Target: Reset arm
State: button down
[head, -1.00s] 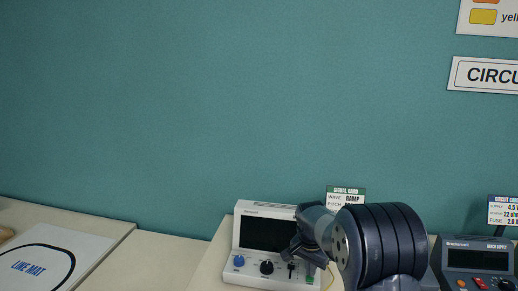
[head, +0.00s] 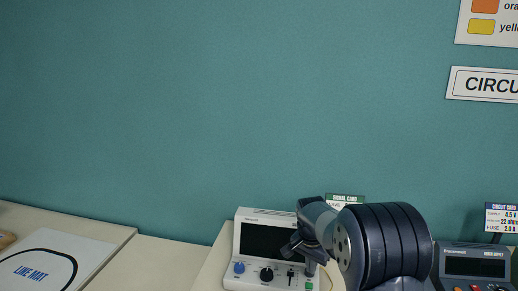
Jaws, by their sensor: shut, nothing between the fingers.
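My gripper (head: 296,248) is dark and shows at the end of my arm in the lower middle of the head view. Its fingers are shut with nothing between them. It appears in front of the right side of a white instrument (head: 248,225) with a dark screen, a blue knob, a black knob and a slider. I cannot tell whether it touches the instrument. My arm hides part of what lies behind it.
A green-topped signal card (head: 345,198) stands behind my arm, mostly hidden. A dark power supply (head: 474,265) and a circuit card (head: 502,216) are at the right. A line mat (head: 50,250) lies on the left table.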

aim_at(310, 285)
notch_tip(310, 285, down, 6)
jog(key=b, duration=0.3)
jog(key=shift+r, duration=0.1)
notch_tip(310, 285, up, 8)
jog(key=p, duration=0.5)
jog(key=shift+r+p, duration=0.25)
jog(key=shift+p, duration=0.05)
